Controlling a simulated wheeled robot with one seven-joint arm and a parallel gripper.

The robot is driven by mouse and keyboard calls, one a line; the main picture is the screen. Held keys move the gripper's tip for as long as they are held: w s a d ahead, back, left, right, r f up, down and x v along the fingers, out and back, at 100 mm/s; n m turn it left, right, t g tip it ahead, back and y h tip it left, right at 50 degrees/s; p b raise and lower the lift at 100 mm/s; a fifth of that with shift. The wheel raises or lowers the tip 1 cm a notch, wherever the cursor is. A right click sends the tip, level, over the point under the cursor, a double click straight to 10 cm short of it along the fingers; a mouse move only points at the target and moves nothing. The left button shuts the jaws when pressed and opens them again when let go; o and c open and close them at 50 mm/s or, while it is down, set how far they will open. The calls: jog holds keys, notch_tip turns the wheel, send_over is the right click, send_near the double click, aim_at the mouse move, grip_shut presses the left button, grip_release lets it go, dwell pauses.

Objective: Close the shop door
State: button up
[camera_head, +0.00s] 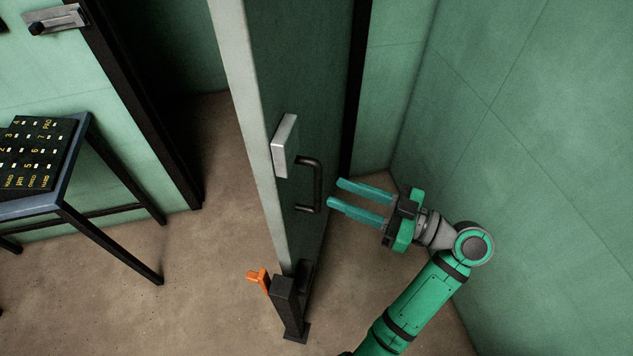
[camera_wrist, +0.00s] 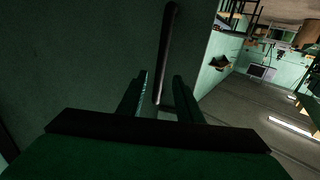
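The shop door (camera_head: 258,75) stands open, its pale free edge toward the camera and its dark green face turned to my gripper. A dark bar handle (camera_head: 316,185) is on that face, beside a light metal lock box (camera_head: 284,146) at the door's edge. My gripper (camera_head: 334,193) is open and empty, its two fingers pointing at the handle from the right, a short gap away. In the wrist view the handle (camera_wrist: 167,45) shows ahead of the fingers, its lower end lined up between them (camera_wrist: 160,90).
A dark floor post (camera_head: 287,305) with an orange lever (camera_head: 258,279) stands at the door's bottom free edge; whether they touch is unclear. The dark doorway frame (camera_head: 145,110) and a table (camera_head: 62,190) bearing a black panel are left. A green wall (camera_head: 540,150) is right.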

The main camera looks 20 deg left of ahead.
aim_at(317, 184)
jog(key=shift+w+a, duration=0.15)
jog(key=shift+a, duration=1.6)
jog(key=shift+w+a, duration=0.1)
jog(key=shift+a, duration=1.6)
jog(key=shift+c, duration=0.3)
jog(key=shift+w, duration=0.1)
grip_shut()
